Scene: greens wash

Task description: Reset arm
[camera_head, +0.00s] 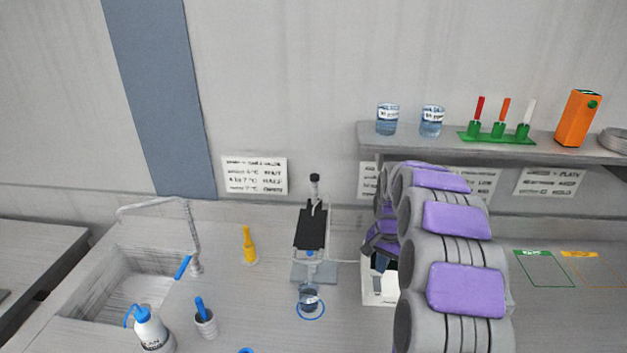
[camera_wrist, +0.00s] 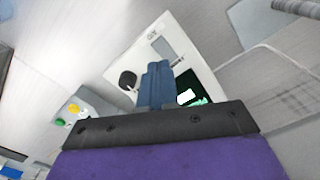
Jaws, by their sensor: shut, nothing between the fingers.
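My arm with purple pads reaches forward over the right part of the counter in the head view. My gripper (camera_head: 379,263) is at its far end, partly hidden by the arm links. In the wrist view my gripper (camera_wrist: 158,68) shows as two blue fingers pressed together, with nothing between them. A white box-like device (camera_head: 378,290) stands by the gripper in the head view and is partly covered by it. In the wrist view a white panel (camera_wrist: 148,46) with a dark round knob and a dark opening lies beyond the fingertips. I cannot tell the gap between them.
A shelf (camera_head: 365,140) holds two beakers (camera_head: 387,119), a green rack (camera_head: 497,132) and an orange box (camera_head: 578,118).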

